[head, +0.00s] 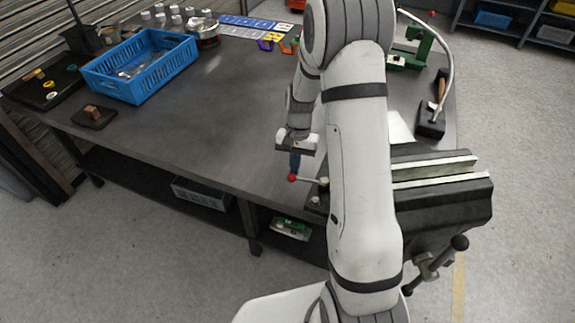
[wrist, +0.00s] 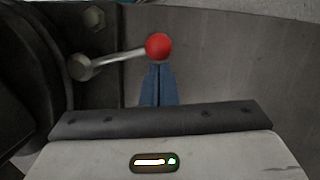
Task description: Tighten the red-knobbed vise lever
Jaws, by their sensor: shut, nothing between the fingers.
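The vise lever (wrist: 122,54) is a thin metal rod running from a round pivot (wrist: 82,67) to a red knob (wrist: 159,46) in the wrist view. The red knob also shows in the head view (head: 292,178), by the left side of the vise near the table's front edge. My gripper (wrist: 158,70) has its blue fingers shut together and empty. The fingertips appear right at the knob's near side in the wrist view; whether they touch it I cannot tell. In the head view my gripper (head: 294,168) is just above the knob. My arm hides part of the vise.
The dark vise (head: 455,200) with pale jaws fills the table's right front corner, its handle (head: 435,265) sticking out in front. A blue crate (head: 140,65) stands at the back left. The table's middle is clear.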

